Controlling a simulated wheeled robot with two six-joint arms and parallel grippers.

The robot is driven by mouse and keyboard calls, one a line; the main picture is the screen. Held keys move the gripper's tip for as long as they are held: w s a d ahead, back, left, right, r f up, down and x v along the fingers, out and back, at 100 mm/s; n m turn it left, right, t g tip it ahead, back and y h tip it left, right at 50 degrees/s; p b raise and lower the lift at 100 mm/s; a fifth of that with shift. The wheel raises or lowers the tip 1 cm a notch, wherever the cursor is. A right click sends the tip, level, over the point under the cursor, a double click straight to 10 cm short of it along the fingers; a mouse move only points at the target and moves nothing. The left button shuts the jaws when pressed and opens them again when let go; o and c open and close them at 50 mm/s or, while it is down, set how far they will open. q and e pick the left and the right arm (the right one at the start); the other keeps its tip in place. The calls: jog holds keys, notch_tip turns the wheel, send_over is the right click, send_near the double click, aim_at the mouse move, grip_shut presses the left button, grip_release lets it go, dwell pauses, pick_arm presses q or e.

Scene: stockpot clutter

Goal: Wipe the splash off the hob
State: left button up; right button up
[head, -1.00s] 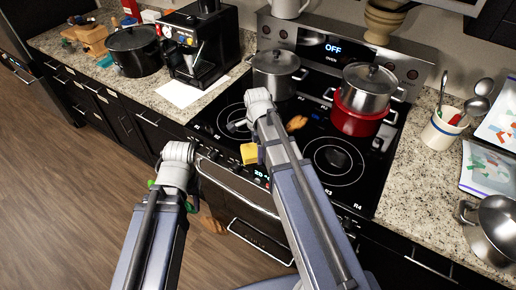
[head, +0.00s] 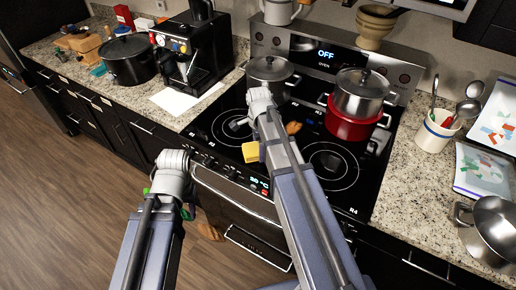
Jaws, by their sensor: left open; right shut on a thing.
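An orange-brown splash (head: 293,127) lies on the black glass hob (head: 225,143), between the front burner rings and partly behind my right arm. A yellow sponge (head: 250,152) is at the hob's front edge, left of my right forearm. My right gripper (head: 262,150) is mostly hidden behind that forearm and is shut on the sponge. I cannot tell whether the sponge touches the glass. My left gripper (head: 187,212) is open, in front of the oven and below hob height, largely hidden by its own arm.
A steel pot (head: 268,70) stands on the back left of the hob. A steel pot (head: 362,92) sits on a red pot (head: 350,126) at the back right. A coffee machine (head: 190,50) is left. A utensil crock (head: 436,132) and a steel pot (head: 495,230) are right. Both front rings are clear.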

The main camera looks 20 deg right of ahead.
jog(key=shift+r+p, duration=2.85)
jog(key=shift+r, duration=0.1)
notch_tip(320, 180, up, 3)
jog(key=p, duration=0.3)
jog(key=shift+r, duration=0.1)
jog(key=shift+d, duration=0.1)
